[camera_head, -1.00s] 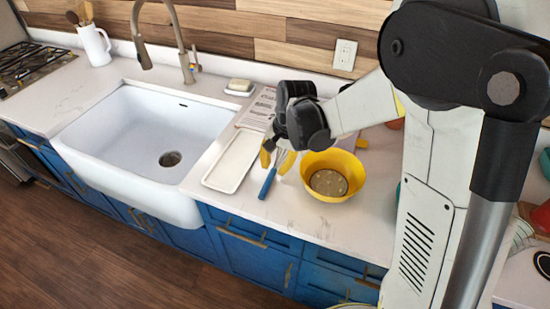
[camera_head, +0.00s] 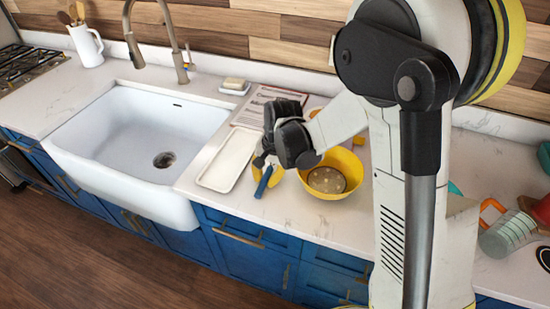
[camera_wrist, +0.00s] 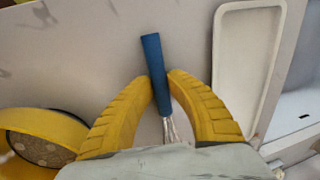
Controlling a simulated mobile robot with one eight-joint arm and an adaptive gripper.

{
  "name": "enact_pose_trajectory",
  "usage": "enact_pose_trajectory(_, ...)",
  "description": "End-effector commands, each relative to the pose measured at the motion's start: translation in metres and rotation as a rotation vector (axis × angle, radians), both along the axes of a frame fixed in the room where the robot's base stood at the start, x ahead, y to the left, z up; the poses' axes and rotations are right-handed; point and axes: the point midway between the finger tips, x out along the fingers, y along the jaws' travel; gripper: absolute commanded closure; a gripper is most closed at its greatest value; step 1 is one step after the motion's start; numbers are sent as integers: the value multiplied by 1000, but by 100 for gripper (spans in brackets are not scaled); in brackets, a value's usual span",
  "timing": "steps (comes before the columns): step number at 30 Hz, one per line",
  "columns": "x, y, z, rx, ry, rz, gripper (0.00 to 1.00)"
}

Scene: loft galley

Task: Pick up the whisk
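The whisk (camera_head: 263,183) has a blue handle; in the head view its far part is hidden behind my gripper (camera_head: 266,171). In the wrist view the whisk's handle (camera_wrist: 153,62) runs between the two yellow fingers of my gripper (camera_wrist: 158,80), with both fingertips against its sides. My gripper is shut on the handle. The start of the wire part shows just below the fingertips, and the rest is hidden by the gripper body. I cannot tell whether the whisk is clear of the counter.
A yellow bowl (camera_head: 346,187) stands close on the right. A long white tray (camera_head: 211,186) lies on the left, beside the white sink (camera_head: 75,148). A booklet (camera_head: 257,98) and a soap dish (camera_head: 234,91) lie behind. The counter's front edge is close.

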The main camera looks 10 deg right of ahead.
Motion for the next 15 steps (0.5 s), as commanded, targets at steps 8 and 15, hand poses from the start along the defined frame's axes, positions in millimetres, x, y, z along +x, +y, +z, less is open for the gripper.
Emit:
enact_pose_trajectory(8,0,0,0,0,0,0,100)
enact_pose_trajectory(15,0,0,15,0,0,0,100)
